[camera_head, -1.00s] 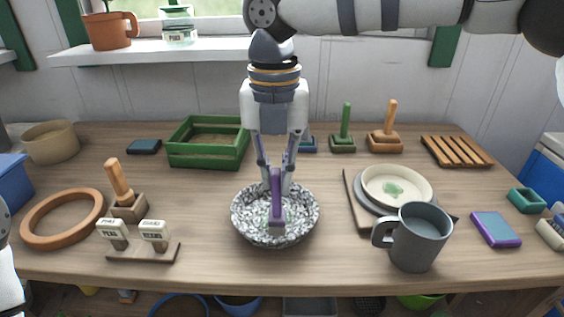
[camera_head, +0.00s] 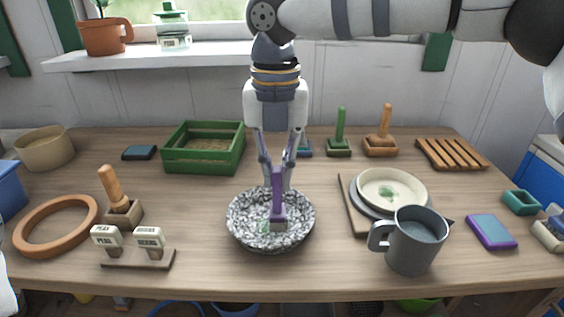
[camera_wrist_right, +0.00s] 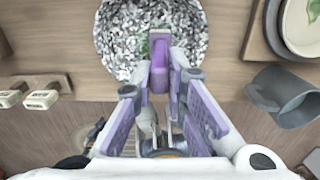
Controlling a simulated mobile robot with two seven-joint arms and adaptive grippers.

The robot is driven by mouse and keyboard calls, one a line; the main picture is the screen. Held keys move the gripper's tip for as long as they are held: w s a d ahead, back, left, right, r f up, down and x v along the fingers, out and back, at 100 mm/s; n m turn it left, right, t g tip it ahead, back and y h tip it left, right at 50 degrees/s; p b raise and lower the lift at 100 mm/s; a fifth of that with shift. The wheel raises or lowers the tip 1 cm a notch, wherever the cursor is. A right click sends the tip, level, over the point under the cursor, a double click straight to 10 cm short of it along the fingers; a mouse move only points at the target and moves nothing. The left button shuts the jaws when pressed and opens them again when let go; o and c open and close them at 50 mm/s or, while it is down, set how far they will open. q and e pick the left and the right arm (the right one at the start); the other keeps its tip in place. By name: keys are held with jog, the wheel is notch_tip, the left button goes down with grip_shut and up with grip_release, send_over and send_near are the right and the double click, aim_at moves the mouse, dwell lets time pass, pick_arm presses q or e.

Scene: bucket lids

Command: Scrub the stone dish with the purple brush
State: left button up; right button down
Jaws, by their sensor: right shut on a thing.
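The stone dish (camera_head: 240,222) is a round, speckled grey and white bowl near the front middle of the table; it also shows in the right wrist view (camera_wrist_right: 118,40). A green patch shows inside it, partly hidden by the brush. My right gripper (camera_head: 277,178) points down over the dish, shut on the purple brush (camera_head: 277,192). The brush is upright, its lower end inside the dish; whether it touches the bottom I cannot tell. In the wrist view the brush (camera_wrist_right: 160,72) sits between the fingers. My left gripper is not in view.
A grey mug (camera_head: 412,245) and a cream plate (camera_head: 370,178) on a board stand right of the dish. A label stand (camera_head: 138,257), terracotta ring (camera_head: 22,230) and wooden-handled tool (camera_head: 112,185) are left. A green crate (camera_head: 203,165) is behind. Bare table surrounds the dish.

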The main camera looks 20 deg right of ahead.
jog(key=shift+s+a, duration=0.7)
jog(key=shift+s, duration=0.2)
jog(key=w+d, duration=0.2)
jog(key=w, duration=0.1)
jog(key=shift+w+d+b, duration=0.25)
jog(key=shift+d+b, duration=0.05)
jog(key=shift+d, duration=0.05)
